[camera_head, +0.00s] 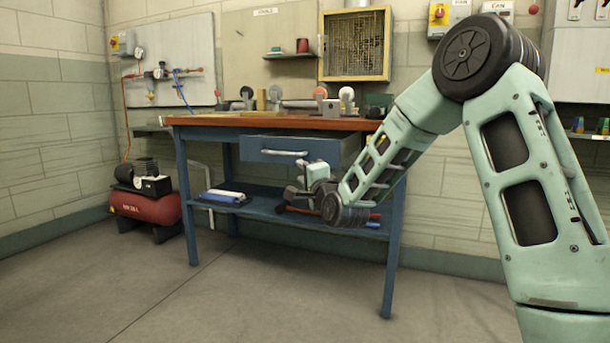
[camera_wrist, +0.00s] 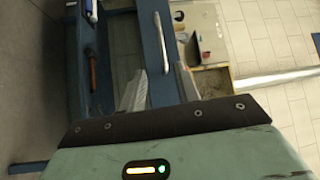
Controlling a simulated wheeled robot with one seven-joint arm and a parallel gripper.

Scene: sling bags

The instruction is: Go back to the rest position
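My gripper (camera_head: 297,192) is in front of the workbench, just below and in front of the drawer handle (camera_head: 284,152) in the head view. In the wrist view its two fingers (camera_wrist: 160,84) stand apart, with nothing seen held between them. The pale handle (camera_wrist: 160,45) shows beyond the gap, on the blue drawer front. The blue drawer (camera_head: 325,152) appears pulled out a little from under the bench top. My arm is bent, with its elbow high at the right of the head view and the forearm reaching down to the left.
The blue workbench (camera_head: 181,195) has a wooden top with tools and a lower shelf holding a blue-and-white item (camera_head: 222,197) and red-handled tools. A red compressor (camera_head: 147,208) stands left. A mesh-front cabinet (camera_head: 355,45) hangs behind. The floor in front is clear.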

